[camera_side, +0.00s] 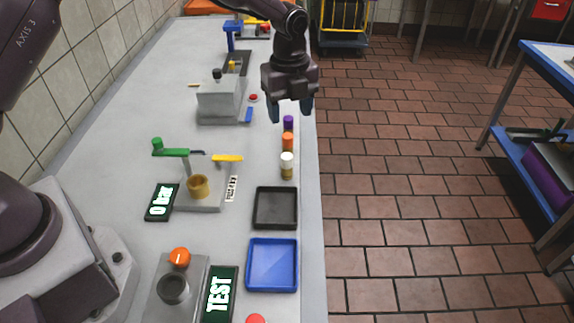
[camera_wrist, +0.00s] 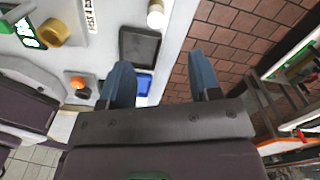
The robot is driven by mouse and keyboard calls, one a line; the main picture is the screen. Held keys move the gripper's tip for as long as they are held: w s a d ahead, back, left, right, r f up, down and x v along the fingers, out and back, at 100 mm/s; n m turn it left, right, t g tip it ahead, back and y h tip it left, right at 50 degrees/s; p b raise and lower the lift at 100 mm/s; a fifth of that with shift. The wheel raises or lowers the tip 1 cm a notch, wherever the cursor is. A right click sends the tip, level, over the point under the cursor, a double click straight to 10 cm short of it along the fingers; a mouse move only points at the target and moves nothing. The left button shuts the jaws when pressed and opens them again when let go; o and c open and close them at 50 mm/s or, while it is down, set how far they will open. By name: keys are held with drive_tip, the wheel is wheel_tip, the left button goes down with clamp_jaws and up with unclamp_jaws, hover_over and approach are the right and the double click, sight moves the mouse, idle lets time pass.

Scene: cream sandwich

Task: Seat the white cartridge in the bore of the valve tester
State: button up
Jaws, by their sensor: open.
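The white cartridge (camera_side: 287,160) stands upright near the bench's right edge, with a white top and brass-coloured lower part; it also shows at the top of the wrist view (camera_wrist: 155,14). Orange (camera_side: 288,141) and purple (camera_side: 288,122) cartridges stand behind it in a row. A fixture with a brass cup-like bore (camera_side: 198,187), green handle and yellow lever stands left of it, beside a "0 bar" display. Nearer is a grey block with a dark ring (camera_side: 173,288) beside a "TEST" display. I cannot tell surely which is the valve tester. My gripper (camera_side: 290,110) is open and empty, above the row's far end.
A black tray (camera_side: 276,208) and a blue tray (camera_side: 272,265) lie along the right edge. An orange knob (camera_side: 180,257) rises from the near block. A grey machine (camera_side: 221,100) stands farther back. Bench between the fixture and cartridges is mostly clear.

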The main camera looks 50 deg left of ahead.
sight(287, 156)
drive_tip(key=shift+m, duration=0.8)
drive_tip(key=f, duration=1.3)
drive_tip(key=shift+s, duration=0.3)
drive_tip(key=c, duration=1)
